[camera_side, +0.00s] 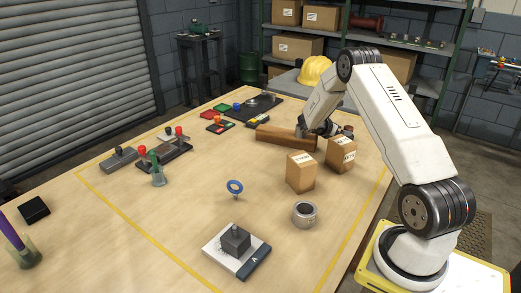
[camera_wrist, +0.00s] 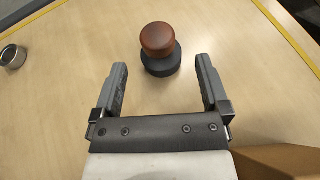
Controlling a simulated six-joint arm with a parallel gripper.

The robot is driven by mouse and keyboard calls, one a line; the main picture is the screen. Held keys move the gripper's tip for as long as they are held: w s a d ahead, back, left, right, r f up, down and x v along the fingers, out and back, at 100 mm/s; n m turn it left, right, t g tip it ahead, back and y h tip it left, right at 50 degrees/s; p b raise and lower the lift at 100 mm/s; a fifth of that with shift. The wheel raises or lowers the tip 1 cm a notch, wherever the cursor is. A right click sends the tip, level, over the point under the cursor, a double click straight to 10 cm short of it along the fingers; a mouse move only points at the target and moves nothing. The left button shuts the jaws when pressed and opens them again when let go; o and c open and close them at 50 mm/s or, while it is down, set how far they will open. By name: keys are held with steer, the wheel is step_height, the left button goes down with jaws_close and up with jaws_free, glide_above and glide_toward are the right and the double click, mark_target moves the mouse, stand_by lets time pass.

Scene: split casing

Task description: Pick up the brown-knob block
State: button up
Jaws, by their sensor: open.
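The brown-knob block shows in the wrist view with a round brown knob (camera_wrist: 158,38) on a dark round base (camera_wrist: 160,65). It stands on the table between and slightly beyond my fingertips, with clear space to both fingers. My gripper (camera_wrist: 161,64) is open and empty, and no finger touches the block. In the side view my gripper (camera_side: 318,129) is low at the far side of the table, behind the cardboard boxes. A small dark thing with a brownish top (camera_side: 347,131) beside it looks like the block, partly hidden.
A long brown box (camera_side: 286,138) lies beside my gripper in the side view. Two cardboard boxes (camera_side: 301,173) (camera_side: 341,156) stand nearer. A cardboard box corner (camera_wrist: 285,162) fills the wrist view's lower right. A metal ring (camera_wrist: 12,57) lies at its left edge.

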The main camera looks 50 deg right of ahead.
mark_target(351, 130)
steer(key=shift+x, duration=1.25)
steer(key=shift+f, duration=0.1)
steer(key=shift+x, duration=2.6)
jaws_close()
